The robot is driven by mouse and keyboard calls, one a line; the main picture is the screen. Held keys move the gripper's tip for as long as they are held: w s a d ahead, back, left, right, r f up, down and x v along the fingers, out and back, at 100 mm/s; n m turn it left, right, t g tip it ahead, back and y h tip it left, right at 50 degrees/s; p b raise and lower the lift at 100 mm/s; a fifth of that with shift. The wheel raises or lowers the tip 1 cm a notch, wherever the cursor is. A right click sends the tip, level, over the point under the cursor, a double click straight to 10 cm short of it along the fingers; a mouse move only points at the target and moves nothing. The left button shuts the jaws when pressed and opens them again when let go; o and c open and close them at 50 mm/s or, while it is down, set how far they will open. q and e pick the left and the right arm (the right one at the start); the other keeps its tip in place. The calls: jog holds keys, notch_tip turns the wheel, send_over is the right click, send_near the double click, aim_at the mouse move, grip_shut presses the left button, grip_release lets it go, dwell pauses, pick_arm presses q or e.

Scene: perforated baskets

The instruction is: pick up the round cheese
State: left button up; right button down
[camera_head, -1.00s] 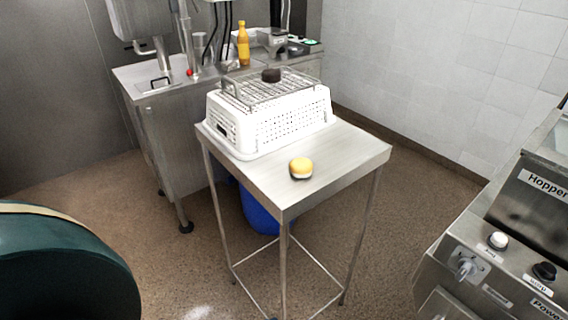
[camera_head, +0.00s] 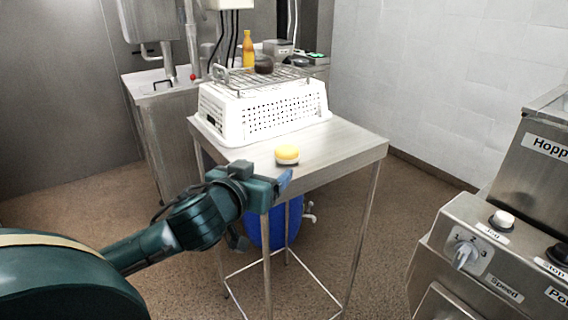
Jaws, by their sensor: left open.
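The round cheese (camera_head: 287,154), yellow on top with a paler lower side, sits on the bare front part of the small steel table (camera_head: 345,147). My left gripper (camera_head: 287,183) is at the table's front left edge, just in front of and below the cheese in the picture. It is open and apart from the cheese. The gap between its fingers is hard to see from this angle. My right gripper is not in view.
A white perforated basket (camera_head: 222,117) lies on the table behind the cheese, with a wire rack (camera_head: 287,76) and a dark round item (camera_head: 264,64) on top. A blue bin (camera_head: 277,226) stands below. A machine with knobs (camera_head: 478,245) stands at the right.

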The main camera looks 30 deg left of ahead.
aim_at(283, 153)
pick_arm(q)
jog(key=x, duration=0.7)
jog(key=shift+w+p, duration=0.3)
jog(key=shift+p, duration=0.1)
jog(key=x, duration=0.4)
jog(key=shift+a+p, duration=0.2)
jog(key=shift+p, duration=0.15)
jog(key=shift+w+a+f, duration=0.1)
jog(key=shift+w+f, duration=0.15)
jog(key=shift+w, duration=0.3)
jog(key=shift+c, duration=0.3)
